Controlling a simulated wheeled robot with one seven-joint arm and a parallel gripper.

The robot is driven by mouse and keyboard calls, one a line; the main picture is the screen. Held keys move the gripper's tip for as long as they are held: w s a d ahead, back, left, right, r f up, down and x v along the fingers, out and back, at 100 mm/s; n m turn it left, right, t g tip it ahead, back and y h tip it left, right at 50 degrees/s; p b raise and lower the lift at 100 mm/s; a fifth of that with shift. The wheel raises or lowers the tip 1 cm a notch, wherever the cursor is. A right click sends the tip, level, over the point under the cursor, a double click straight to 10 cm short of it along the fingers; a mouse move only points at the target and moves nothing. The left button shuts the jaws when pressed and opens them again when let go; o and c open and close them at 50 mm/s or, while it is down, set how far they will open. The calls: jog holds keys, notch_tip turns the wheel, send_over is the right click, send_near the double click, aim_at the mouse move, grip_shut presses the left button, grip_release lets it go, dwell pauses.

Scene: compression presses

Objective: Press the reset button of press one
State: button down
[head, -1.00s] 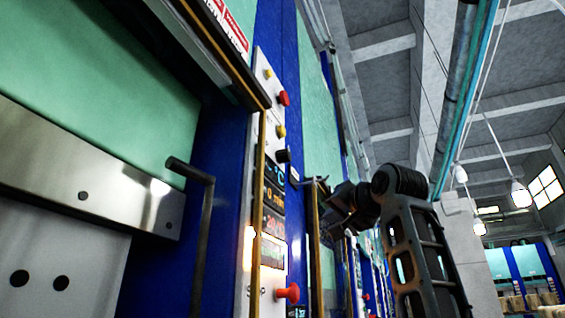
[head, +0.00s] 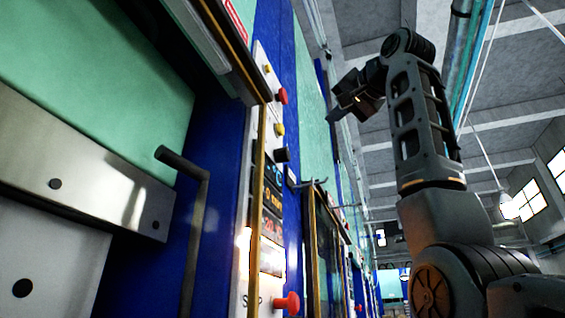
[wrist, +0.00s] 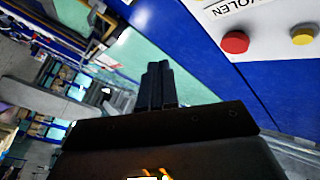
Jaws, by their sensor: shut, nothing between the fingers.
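The control panel (head: 258,125) of the nearest press (head: 75,140) is a narrow white strip on its blue frame. It carries a red button (head: 282,96) near the top, a yellow button (head: 279,129) below it, a black knob (head: 282,155), lit displays, and a red mushroom button (head: 290,303) at the bottom. No reset label is readable. My gripper (head: 336,113) is raised right of the upper buttons, apart from them. In the wrist view its shut, empty fingers (wrist: 156,85) point away left of a red button (wrist: 235,42) and a yellow button (wrist: 303,35).
A bent dark handle (head: 197,215) sticks out left of the panel. Hooks and a framed door (head: 322,235) of the press line stand further back. Pipes (head: 478,75) run along the ceiling. Open air lies between my gripper and the panel.

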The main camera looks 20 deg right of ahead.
jog(key=w+a+p, duration=0.1)
jog(key=w+a, duration=0.4)
jog(key=a, duration=0.2)
dwell(0.5)
jog(key=shift+w+a, duration=0.15)
dwell(1.8)
jog(key=shift+w+a, duration=0.2)
jog(key=shift+a, duration=0.05)
jog(key=shift+w+a, duration=0.3)
jog(key=shift+a, duration=0.15)
dwell(0.9)
jog(key=shift+s+d, duration=0.1)
jog(key=shift+d, duration=0.05)
jog(key=shift+s+d, duration=0.45)
jog(key=shift+d, duration=0.15)
dwell(0.3)
jog(key=shift+s+d+b, duration=0.35)
jog(key=shift+s+d, duration=0.4)
jog(key=shift+d, duration=0.3)
jog(key=shift+s+d+b, duration=0.35)
jog(key=shift+s+d, duration=0.4)
jog(key=shift+d, duration=0.25)
